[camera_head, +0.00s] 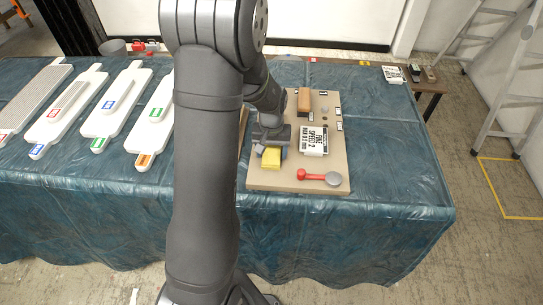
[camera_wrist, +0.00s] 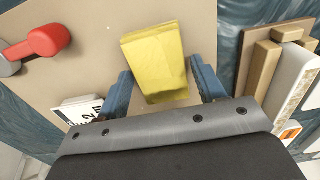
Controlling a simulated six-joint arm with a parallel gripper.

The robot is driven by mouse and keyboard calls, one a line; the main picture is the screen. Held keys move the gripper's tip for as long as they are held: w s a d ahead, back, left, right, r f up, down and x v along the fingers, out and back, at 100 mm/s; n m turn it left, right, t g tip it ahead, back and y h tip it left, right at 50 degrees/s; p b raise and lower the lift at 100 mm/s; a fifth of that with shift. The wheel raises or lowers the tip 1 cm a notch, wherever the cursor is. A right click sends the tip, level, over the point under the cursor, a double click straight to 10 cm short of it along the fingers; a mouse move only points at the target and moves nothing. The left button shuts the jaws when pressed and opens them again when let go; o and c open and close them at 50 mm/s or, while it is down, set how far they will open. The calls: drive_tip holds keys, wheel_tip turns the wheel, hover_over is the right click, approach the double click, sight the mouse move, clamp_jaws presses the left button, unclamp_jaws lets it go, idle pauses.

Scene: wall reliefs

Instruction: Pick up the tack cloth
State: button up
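The yellow folded tack cloth (camera_head: 271,159) lies on the beige board near its left edge in the head view. In the wrist view the tack cloth (camera_wrist: 154,60) is a yellow block between my two blue fingers. My gripper (camera_wrist: 165,88) is open, with one finger on each side of the cloth's near end. A gap shows at the left finger; the right finger is very close to the cloth, and I cannot tell whether it touches. In the head view my gripper (camera_head: 271,148) is right over the cloth and hides part of it.
Several white panels (camera_head: 115,103) lie on the teal-covered table (camera_head: 400,190) at left. The table's right part is mostly clear.

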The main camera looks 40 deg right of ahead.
sight(272, 154)
drive_tip(key=c, duration=0.6)
drive_tip(key=shift+c, duration=0.2)
drive_tip(key=shift+r, duration=0.15)
drive_tip(key=shift+r, duration=0.25)
wheel_tip(272, 154, up, 4)
drive_tip(key=shift+f, duration=0.15)
drive_tip(key=s+d+r, duration=0.1)
drive_tip(key=s+r, duration=0.5)
drive_tip(key=s, duration=0.5)
drive_tip(key=shift+s+d+r, duration=0.2)
drive_tip(key=shift+s+r, duration=0.1)
